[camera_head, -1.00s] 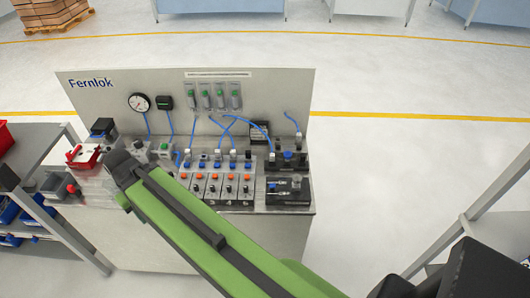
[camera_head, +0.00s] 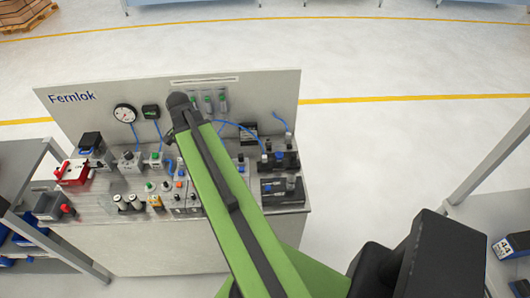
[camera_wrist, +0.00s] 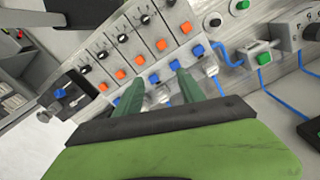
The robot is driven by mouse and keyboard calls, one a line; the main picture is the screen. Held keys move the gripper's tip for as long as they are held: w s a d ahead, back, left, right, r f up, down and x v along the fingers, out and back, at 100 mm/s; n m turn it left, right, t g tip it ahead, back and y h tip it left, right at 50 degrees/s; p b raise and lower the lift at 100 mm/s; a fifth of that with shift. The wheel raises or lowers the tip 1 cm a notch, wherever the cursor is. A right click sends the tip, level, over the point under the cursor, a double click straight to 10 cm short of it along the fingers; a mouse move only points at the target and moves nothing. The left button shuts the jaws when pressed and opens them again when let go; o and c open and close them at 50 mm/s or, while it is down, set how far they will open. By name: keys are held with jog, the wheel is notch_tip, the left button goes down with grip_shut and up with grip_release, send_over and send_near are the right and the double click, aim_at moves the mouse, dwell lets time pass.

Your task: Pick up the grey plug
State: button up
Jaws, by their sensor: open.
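In the wrist view my gripper (camera_wrist: 157,82) has its two green fingers apart, with nothing held between them. They are over a row of valve blocks with blue buttons (camera_wrist: 154,78) and orange buttons. A small pale grey plug (camera_wrist: 212,70) with a blue hose shows just right of the right finger. Another pale fitting (camera_wrist: 160,96) shows low between the fingers, partly hidden. I cannot tell for certain which is the grey plug of the task. In the head view my green arm reaches over the bench and hides much of the valve row; the fingers cannot be made out.
The bench has a back panel (camera_head: 82,110) with a gauge (camera_head: 125,114) and blue hoses. Black blocks (camera_head: 281,190) stand at its right end. A red item (camera_head: 72,172) and a grey bin (camera_head: 50,206) are at the left. Shelving flanks both sides.

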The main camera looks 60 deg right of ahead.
jog(key=s+d+r+m+p, duration=0.1)
jog(key=s+d+r+m, duration=0.1)
jog(key=s+d+m, duration=0.35)
jog(key=s+d+r+m+p, duration=0.2)
jog(key=s+d+r, duration=0.1)
jog(key=d, duration=0.5)
jog(key=r+m+p, duration=0.1)
jog(key=m+p, duration=0.1)
jog(key=m, duration=0.4)
send_over(266, 156)
jog(key=f+b, duration=1.2)
jog(key=b, duration=0.1)
jog(key=shift+s+f, duration=0.2)
jog(key=shift+s, duration=0.05)
jog(key=f+b, duration=0.5)
jog(key=shift+w+a+f, duration=0.1)
jog(key=shift+w+f, duration=0.05)
jog(key=shift+w, duration=0.05)
jog(key=shift+r, duration=0.2)
jog(key=shift+c, duration=0.3)
grip_shut()
